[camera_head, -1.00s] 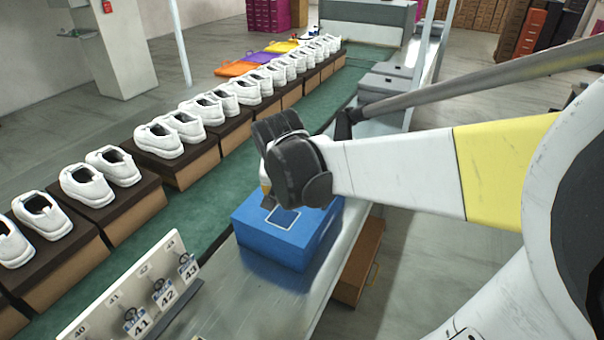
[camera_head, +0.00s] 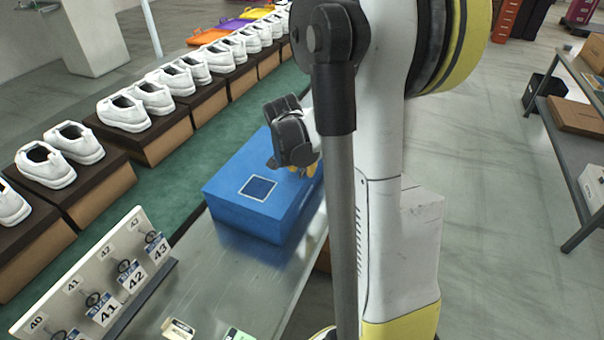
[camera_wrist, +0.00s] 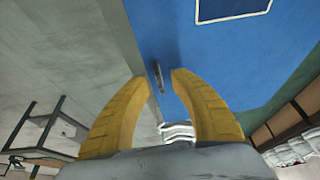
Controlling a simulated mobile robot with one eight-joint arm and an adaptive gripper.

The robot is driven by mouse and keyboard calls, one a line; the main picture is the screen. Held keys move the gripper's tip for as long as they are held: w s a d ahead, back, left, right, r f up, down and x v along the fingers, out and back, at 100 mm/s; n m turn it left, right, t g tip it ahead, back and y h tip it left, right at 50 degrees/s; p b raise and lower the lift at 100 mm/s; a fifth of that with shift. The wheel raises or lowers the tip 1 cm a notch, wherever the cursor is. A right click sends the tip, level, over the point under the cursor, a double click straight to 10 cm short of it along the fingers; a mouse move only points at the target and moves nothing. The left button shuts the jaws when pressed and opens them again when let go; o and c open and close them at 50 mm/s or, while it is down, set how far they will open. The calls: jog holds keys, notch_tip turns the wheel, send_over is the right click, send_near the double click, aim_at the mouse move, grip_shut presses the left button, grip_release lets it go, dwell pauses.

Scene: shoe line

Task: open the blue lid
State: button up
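The blue lid (camera_head: 228,194) lies closed on the blue box, with a white-outlined square on its top. The box stands on the grey bench. My gripper (camera_head: 306,171) is at the box's right side, by the lid's edge, its yellow fingers partly hidden behind my arm. In the wrist view my gripper (camera_wrist: 160,77) is open, its two yellow fingers apart. The blue lid (camera_wrist: 225,62) fills the upper middle there. A small thin dark tab at the lid's edge shows between the fingertips. I cannot tell whether they touch it.
White shoes on brown boxes (camera_head: 155,140) line the green belt to the left. A number stand (camera_head: 95,275) with hanging tags is at the front left. A shelf (camera_head: 560,150) stands far right.

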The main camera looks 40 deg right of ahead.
jog(key=shift+w+d+f, duration=0.1)
jog(key=shift+d+f, duration=0.1)
jog(key=shift+f, duration=0.25)
grip_shut()
jog(key=shift+r, duration=0.15)
